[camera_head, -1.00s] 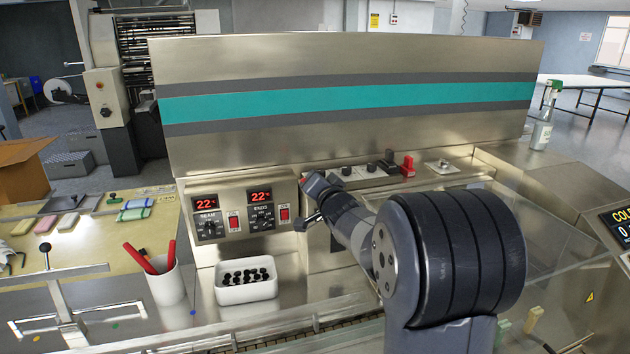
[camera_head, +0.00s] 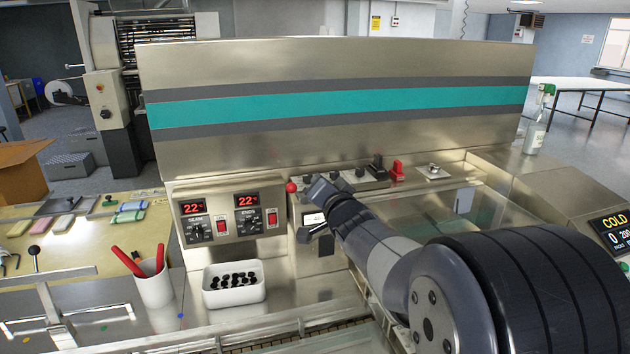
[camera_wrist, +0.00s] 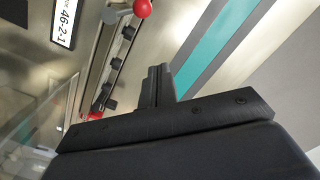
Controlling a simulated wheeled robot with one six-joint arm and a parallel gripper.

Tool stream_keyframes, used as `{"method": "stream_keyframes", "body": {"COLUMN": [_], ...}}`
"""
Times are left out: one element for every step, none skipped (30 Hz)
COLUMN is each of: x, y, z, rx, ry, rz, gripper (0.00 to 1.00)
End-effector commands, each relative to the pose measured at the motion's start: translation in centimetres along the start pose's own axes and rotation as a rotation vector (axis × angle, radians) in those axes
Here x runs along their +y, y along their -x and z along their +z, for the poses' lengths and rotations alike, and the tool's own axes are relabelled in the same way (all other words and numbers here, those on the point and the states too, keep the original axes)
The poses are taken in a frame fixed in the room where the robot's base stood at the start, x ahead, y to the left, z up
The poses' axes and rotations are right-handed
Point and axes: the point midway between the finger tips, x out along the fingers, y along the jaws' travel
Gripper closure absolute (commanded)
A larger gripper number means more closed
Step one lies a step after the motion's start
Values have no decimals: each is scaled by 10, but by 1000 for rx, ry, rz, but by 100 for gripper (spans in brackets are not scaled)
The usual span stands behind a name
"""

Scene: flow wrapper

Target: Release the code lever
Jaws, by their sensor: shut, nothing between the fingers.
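A lever with a red ball knob (camera_head: 291,187) stands on the machine front, right of the two red temperature readouts. In the wrist view the red knob (camera_wrist: 143,8) sits at the top edge on a short grey shaft. A small white code plate (camera_head: 313,218) is just below the knob; it reads 46-2-1 in the wrist view (camera_wrist: 67,17). My gripper (camera_head: 318,184) is just right of the knob, apart from it. In the wrist view its fingers (camera_wrist: 157,86) are together and empty, with a gap to the knob. My wrist hides part of the panel behind it.
A black-handled lever (camera_head: 306,234) sticks out below the code plate. Black knobs and a red switch (camera_head: 397,171) line the ledge to the right. A white bin of black pieces (camera_head: 234,292) and a cup with red sticks (camera_head: 153,284) stand at the front left.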

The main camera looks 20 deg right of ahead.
Motion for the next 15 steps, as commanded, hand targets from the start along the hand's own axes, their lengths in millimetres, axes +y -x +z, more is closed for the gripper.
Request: {"method": "stream_keyframes", "body": {"x": [0, 0, 0, 0, 0, 0, 0, 0, 0, 0, 0, 0, 0, 0, 0], "y": [8, 12, 17, 20, 23, 26, 28, 29, 30, 31, 32, 32, 32, 32, 32], "z": [0, 0, 0, 0, -1, -1, 0, 0, 0, 0, 0, 0, 0, 0, 0], "rx": [1, 1, 2, 1, 2, 1, 1, 0, 0, 0, 0, 0, 0, 0, 0], "ry": [2, 2, 0, 0, 0, 1, 1, 1, 1, 1, 1, 0, 0, 0, 0], "rz": [0, 0, 0, 1, 0, 0, 1, 1, 1, 1, 1, 0, 0, 0, 0], "gripper": [100, 100, 100, 100, 100, 100, 100, 100, 100, 100, 100, 100, 100, 100, 100]}}
